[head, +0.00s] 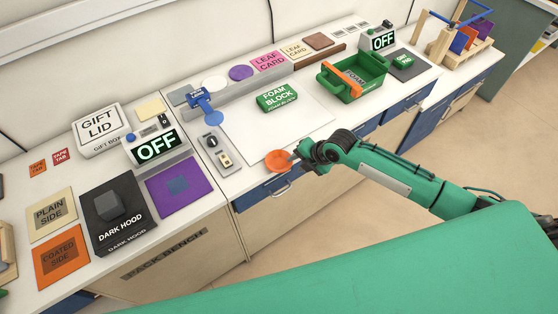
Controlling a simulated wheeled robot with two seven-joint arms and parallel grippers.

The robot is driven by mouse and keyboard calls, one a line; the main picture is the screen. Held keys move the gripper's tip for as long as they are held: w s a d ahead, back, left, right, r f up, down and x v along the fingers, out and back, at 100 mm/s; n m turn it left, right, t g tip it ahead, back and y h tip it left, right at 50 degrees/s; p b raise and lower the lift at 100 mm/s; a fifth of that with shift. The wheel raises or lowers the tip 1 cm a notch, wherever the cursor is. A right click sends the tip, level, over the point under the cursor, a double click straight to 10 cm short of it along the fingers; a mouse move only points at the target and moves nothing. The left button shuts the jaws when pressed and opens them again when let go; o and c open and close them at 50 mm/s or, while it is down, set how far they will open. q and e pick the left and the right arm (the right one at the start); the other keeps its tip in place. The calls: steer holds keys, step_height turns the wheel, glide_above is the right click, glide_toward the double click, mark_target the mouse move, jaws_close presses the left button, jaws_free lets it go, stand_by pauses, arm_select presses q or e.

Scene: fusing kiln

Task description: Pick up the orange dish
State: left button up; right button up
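The orange dish (276,160) is small, round and shallow. It shows at the front edge of the white bench top, above a blue drawer front. My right gripper (292,158) comes in from the right and its fingertips are at the dish's right rim. The fingers are small and dark here, so I cannot tell whether they are closed on the rim or only beside it. I also cannot tell whether the dish rests on the bench or is slightly raised. My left gripper is not in view.
A switch panel (216,152) lies left of the dish, and a white sheet (270,128) lies behind it. A drawer handle (281,189) sticks out below the dish.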

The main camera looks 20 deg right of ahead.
mark_target(290, 165)
steer(key=shift+p+x, duration=0.65)
steer(key=shift+x, duration=1.2)
steer(key=shift+w+a+r, duration=0.1)
jaws_close()
